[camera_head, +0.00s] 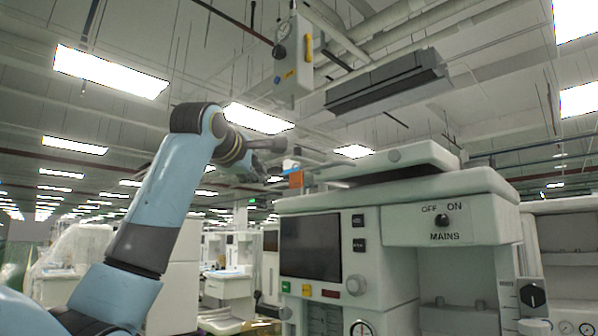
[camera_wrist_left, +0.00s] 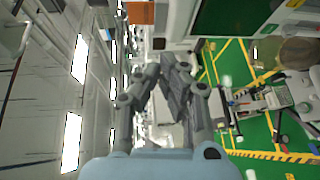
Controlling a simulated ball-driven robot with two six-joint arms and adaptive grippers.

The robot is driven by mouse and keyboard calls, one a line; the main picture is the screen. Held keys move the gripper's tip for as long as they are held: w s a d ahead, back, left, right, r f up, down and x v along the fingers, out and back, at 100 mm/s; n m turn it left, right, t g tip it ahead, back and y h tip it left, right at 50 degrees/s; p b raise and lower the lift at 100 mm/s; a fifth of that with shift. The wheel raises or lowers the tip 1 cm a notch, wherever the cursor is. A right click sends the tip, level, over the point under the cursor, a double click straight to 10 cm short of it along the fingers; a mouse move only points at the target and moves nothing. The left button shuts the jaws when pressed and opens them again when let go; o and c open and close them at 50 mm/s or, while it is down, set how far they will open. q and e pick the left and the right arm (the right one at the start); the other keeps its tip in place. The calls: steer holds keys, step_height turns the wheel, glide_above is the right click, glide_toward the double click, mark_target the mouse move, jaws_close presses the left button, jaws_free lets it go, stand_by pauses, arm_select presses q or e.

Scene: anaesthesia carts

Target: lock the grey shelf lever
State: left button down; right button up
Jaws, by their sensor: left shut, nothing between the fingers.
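The pale grey anaesthesia cart (camera_head: 470,190) stands at the right in the head view, with a raised shelf (camera_head: 390,162) on top. A small orange piece (camera_head: 296,179) stands at the left end of its top, and an orange patch (camera_wrist_left: 140,12) shows at the top edge of the left wrist view. I cannot make out for certain which part is the grey shelf lever. My left gripper (camera_head: 268,165) is just left of the orange piece, at about the height of the cart's top. In the left wrist view its fingers (camera_wrist_left: 172,75) are shut and empty. My right gripper is out of view.
The cart front carries a dark screen (camera_head: 310,246) and a mains switch (camera_head: 443,220). A ceiling-hung box (camera_head: 293,62) and a dark overhead unit (camera_head: 388,84) hang above. Other carts stand behind. The wrist view shows a green floor with yellow lines (camera_wrist_left: 262,156).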

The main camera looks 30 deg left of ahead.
arm_select(q)
step_height(320, 180, up, 7)
steer(key=s+t, duration=0.1)
steer(key=s, duration=0.2)
steer(key=w+d+p, duration=0.1)
steer(key=w+p, duration=0.2)
steer(key=w, duration=0.7)
steer(key=shift+d+p, duration=0.3)
steer(key=shift+d, duration=0.05)
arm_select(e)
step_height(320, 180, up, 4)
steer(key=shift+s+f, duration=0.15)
arm_select(q)
steer(key=shift+s+y, duration=0.1)
steer(key=shift+y, duration=0.2)
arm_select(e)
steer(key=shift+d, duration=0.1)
arm_select(q)
steer(key=shift+s+d+n+y, duration=0.2)
steer(key=shift+d+n+y, duration=0.25)
steer(key=shift+n+y, duration=0.15)
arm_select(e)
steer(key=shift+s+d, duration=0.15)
